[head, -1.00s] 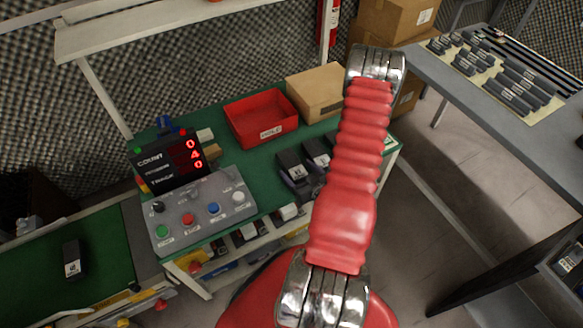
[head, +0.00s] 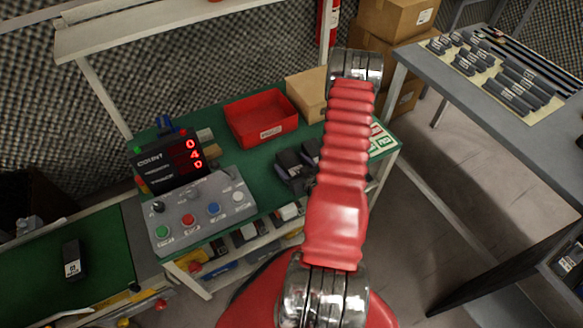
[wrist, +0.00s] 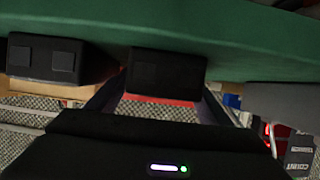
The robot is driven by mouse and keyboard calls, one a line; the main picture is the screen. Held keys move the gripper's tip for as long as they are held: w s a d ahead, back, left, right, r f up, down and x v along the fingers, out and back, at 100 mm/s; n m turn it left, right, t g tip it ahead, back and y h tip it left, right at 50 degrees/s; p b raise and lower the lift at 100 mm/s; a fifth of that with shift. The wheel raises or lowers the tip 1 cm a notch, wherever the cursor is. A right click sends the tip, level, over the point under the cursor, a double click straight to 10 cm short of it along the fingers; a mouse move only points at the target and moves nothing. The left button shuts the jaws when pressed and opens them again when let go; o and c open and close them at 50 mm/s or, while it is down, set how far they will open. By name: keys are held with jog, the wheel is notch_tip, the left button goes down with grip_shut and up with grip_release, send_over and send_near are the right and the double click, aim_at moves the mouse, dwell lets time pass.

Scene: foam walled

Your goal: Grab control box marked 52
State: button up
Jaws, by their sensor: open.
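Two dark control boxes stand side by side on the green bench, one on the left (head: 289,165) and one on the right (head: 311,150), partly behind my red arm. Another dark box (head: 72,259) with a small white label lies on the green surface at far left. I cannot read 52 on any of them. In the wrist view, the picture is upside down; one dark box (wrist: 166,73) is ahead between the fingers of my gripper (wrist: 160,92), and another (wrist: 62,60) is to its left. My gripper is open and empty. In the head view my arm hides it.
A grey button panel (head: 203,213) and a red-digit counter display (head: 168,158) stand left on the bench. A red bin (head: 261,117) and a cardboard box (head: 308,92) are behind. A grey table (head: 480,90) with several dark parts stands right.

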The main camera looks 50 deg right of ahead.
aim_at(292, 163)
jog(key=shift+c, duration=0.3)
jog(key=c, duration=1.3)
jog(key=shift+r, duration=0.2)
jog(key=shift+r, duration=4.85)
